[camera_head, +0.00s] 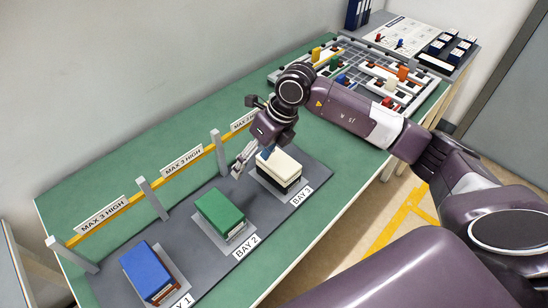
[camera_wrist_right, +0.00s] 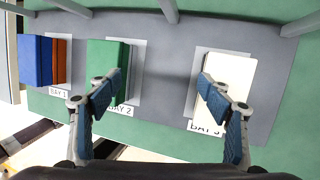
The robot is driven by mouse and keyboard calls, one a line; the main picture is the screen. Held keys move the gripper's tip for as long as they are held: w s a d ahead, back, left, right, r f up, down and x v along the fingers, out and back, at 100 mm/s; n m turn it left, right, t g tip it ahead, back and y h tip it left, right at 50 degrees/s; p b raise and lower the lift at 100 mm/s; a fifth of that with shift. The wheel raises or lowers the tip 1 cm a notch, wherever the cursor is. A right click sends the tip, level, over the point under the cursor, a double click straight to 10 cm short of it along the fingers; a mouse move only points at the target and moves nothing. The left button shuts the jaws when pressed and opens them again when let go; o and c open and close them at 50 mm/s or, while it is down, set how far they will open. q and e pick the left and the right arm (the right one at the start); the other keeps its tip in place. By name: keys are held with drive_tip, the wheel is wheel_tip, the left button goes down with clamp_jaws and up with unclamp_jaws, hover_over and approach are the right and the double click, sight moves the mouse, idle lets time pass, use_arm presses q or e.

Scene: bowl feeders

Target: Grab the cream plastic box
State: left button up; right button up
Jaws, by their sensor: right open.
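The cream plastic box (camera_head: 283,163) is at the Bay 3 spot on the grey mat, with a dark layer and a paler layer showing under its top. In the right wrist view the cream box (camera_wrist_right: 236,72) is on the right, partly covered by one finger. My right gripper (camera_head: 254,156) is open and empty, above and just left of the cream box in the head view. In the wrist view its fingers (camera_wrist_right: 160,88) are wide apart, one over the green box's edge and one over the cream box's edge. My left gripper is not in view.
A green box (camera_head: 220,211) is at Bay 2 and a blue box (camera_head: 148,270) with red-brown under it is at Bay 1. Grey posts and a yellow rail (camera_head: 125,218) run behind the bays. A grid of trays (camera_head: 365,75) with coloured parts stands farther back.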

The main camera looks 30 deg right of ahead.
sight(279, 160)
drive_tip(key=d+h, duration=0.1)
drive_tip(key=d, duration=0.2)
drive_tip(key=w+d+h, duration=0.1)
drive_tip(key=d, duration=0.2)
drive_tip(key=d+h, duration=0.1)
drive_tip(key=d, duration=0.2)
drive_tip(key=shift+w+d+r+m, duration=0.15)
drive_tip(key=shift+w+r+m, duration=0.1)
drive_tip(key=shift+m, duration=0.15)
drive_tip(key=shift+d+f+h, duration=0.1)
drive_tip(key=shift+f+h, duration=0.2)
drive_tip(key=shift+f, duration=0.05)
drive_tip(key=f+p, duration=0.1)
drive_tip(key=f, duration=0.1)
drive_tip(key=f+p, duration=0.1)
drive_tip(key=f, duration=0.1)
drive_tip(key=a+f+p, duration=0.1)
drive_tip(key=f, duration=0.1)
drive_tip(key=shift+w+f, duration=0.15)
drive_tip(key=shift+w, duration=0.1)
drive_tip(key=shift+f, duration=0.3)
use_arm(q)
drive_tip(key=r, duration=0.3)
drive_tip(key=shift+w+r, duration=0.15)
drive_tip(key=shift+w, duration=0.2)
use_arm(e)
drive_tip(key=shift+c, duration=0.4)
drive_tip(key=c, duration=1.3)
drive_tip(key=shift+w, duration=0.1)
drive_tip(key=shift+c, duration=0.2)
